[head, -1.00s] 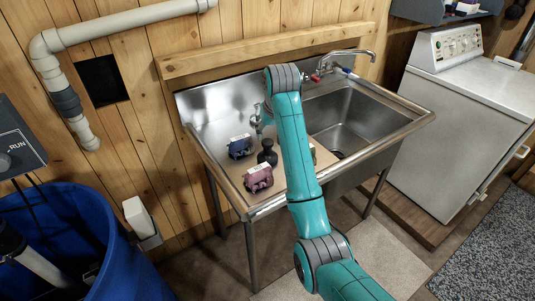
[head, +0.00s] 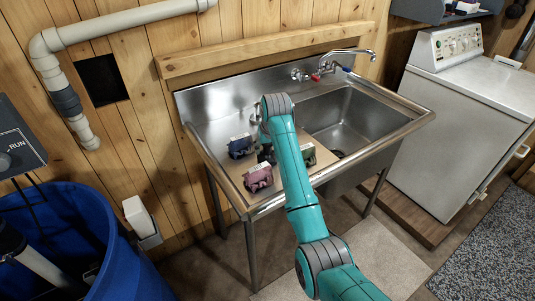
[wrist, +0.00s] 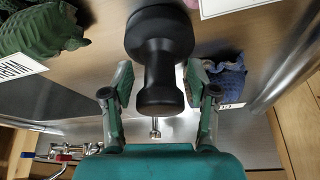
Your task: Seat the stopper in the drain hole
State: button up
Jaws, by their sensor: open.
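The stopper (wrist: 160,40) is black, with a wide round body and a narrower knobbed stem. In the wrist view it lies between the two open fingers of my gripper (wrist: 160,78), and I see no clear contact with either. The drain hole (head: 338,154) is a dark spot low in the sink basin (head: 352,120), partly cut off by the basin's front wall.
The faucet (head: 345,56) stands behind the basin. The basin looks empty.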

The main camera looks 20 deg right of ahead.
grip_shut()
